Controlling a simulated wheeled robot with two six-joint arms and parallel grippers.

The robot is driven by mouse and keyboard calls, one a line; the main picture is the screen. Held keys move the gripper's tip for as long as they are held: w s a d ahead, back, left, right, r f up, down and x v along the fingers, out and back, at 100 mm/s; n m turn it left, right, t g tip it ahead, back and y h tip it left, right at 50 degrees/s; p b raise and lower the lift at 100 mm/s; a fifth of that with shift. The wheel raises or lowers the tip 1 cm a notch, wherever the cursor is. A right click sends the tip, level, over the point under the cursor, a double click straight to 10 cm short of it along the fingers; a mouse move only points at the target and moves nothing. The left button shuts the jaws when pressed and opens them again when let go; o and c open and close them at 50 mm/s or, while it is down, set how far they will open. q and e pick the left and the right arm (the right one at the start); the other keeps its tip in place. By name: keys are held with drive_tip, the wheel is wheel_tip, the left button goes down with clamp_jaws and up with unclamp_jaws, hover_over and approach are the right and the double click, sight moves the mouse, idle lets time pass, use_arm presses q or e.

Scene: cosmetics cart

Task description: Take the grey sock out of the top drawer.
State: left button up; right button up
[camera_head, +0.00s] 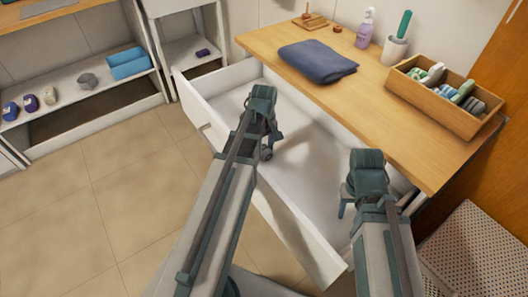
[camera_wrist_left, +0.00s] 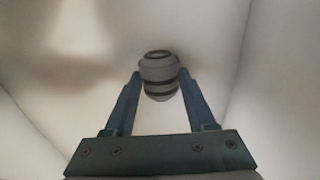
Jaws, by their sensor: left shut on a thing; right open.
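The grey sock (camera_wrist_left: 158,76) is a rolled bundle with dark stripes, held between the fingertips of my left gripper (camera_wrist_left: 158,90) in the left wrist view. In the head view my left gripper (camera_head: 268,148) is over the inside of the open white drawer (camera_head: 305,170), and a small part of the sock (camera_head: 266,153) shows by its fingers. I cannot tell whether the sock touches the drawer floor. My right gripper (camera_head: 346,200) is open and empty over the drawer's right end, partly hidden by its own wrist.
The wooden top (camera_head: 340,100) above the drawer holds a folded blue cloth (camera_head: 318,61), a lotion bottle (camera_head: 365,28), a cup with a green brush (camera_head: 395,48) and a wooden box of rolled items (camera_head: 445,95). Shelves stand at the left. The floor at the lower left is clear.

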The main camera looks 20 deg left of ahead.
sight(264, 148)
use_arm(q)
drive_tip(key=shift+r, duration=0.1)
use_arm(e)
drive_tip(key=shift+r, duration=0.1)
use_arm(q)
wheel_tip(264, 148, up, 10)
drive_tip(key=p, duration=1)
use_arm(e)
wheel_tip(264, 148, up, 10)
